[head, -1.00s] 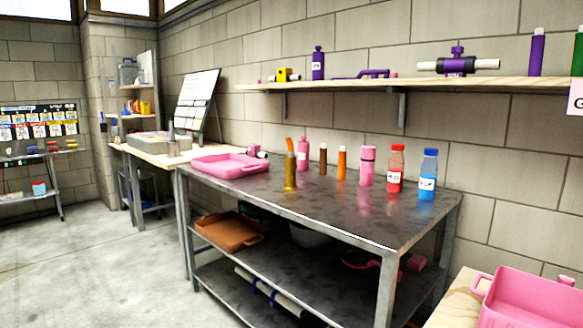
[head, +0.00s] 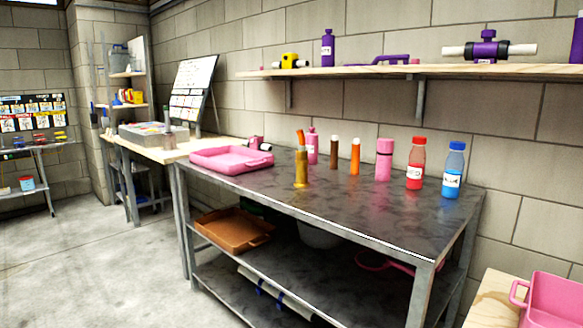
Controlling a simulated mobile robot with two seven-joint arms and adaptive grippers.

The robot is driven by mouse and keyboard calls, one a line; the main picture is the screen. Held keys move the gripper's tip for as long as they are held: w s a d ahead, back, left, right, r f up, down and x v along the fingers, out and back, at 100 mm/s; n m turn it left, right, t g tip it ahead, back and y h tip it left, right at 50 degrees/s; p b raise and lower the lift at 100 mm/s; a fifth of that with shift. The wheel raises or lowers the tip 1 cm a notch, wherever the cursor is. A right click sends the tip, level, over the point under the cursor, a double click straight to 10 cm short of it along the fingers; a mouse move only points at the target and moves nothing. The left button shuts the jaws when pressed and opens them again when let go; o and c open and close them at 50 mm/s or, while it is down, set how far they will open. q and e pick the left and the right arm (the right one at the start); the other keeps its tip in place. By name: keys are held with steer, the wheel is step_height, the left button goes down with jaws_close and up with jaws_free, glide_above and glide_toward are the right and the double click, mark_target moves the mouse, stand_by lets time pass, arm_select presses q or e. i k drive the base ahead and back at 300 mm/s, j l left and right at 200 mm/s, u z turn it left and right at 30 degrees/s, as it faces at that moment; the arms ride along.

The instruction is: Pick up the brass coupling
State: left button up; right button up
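A brass-coloured upright piece (head: 301,172), which looks like the brass coupling, stands on the dark metal table (head: 380,222) near its front edge. An orange tip shows just above it; I cannot tell if it is part of it or behind it. A pink bottle (head: 312,147) stands just behind it to the right. Neither of my grippers is in view.
A pink tray (head: 230,151) lies left on the table. A wooden shelf (head: 400,70) hangs above. The floor (head: 110,255) in front is clear.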

mark_target(301, 181)
steer(key=i+j+z, duration=0.2)
steer(key=i+j, duration=0.2)
steer(key=i+j+z, duration=0.15)
steer(key=i+j, duration=0.25)
steer(key=j, duration=0.15)
